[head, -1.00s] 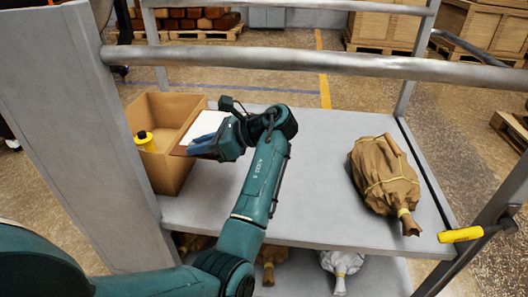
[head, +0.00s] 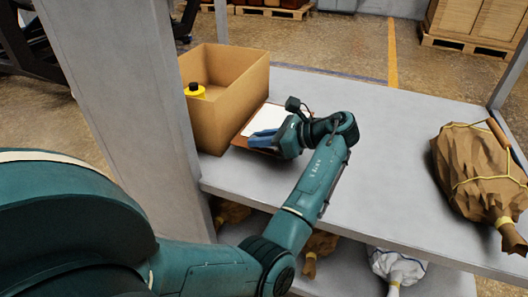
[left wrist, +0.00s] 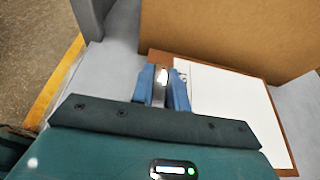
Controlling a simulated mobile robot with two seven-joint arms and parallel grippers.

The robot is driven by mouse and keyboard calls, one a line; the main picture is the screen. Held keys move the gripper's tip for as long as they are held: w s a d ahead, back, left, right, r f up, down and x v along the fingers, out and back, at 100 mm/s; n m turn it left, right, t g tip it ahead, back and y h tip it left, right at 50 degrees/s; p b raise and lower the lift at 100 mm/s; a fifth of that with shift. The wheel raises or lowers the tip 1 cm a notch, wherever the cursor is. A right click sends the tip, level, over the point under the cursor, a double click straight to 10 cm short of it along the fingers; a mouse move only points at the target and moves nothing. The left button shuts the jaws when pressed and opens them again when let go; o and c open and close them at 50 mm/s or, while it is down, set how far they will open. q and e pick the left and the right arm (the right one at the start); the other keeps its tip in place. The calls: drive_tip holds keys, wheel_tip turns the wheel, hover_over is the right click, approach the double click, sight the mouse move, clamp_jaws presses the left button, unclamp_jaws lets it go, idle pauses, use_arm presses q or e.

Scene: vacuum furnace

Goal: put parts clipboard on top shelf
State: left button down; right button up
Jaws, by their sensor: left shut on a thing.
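The parts clipboard is a brown board with a white sheet (head: 262,119), at the right side of the cardboard box on the upper shelf (head: 395,120). My left gripper (head: 262,138), with blue fingers, is shut on the clipboard's edge. In the left wrist view the fingers (left wrist: 162,88) close at the metal clip, and the board with its white sheet (left wrist: 232,110) stretches right along the box. The board looks flat and at or just above the shelf surface; I cannot tell whether it touches. My right gripper is not in view.
A wrapped brown bundle (head: 475,170) lies at the shelf's right. A grey post (head: 120,90) stands at left. More bundles, one white (head: 397,266), lie on the lower shelf. Mid-shelf is clear.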

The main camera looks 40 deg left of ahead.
use_arm(q)
wheel_tip(320, 180, down, 3)
drive_tip(key=shift+f+b, duration=0.15)
drive_tip(key=shift+b, duration=0.45)
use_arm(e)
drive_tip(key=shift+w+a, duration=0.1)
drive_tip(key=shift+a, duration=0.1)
use_arm(q)
drive_tip(key=c, duration=1.4)
unclamp_jaws()
drive_tip(key=shift+o, duration=0.2)
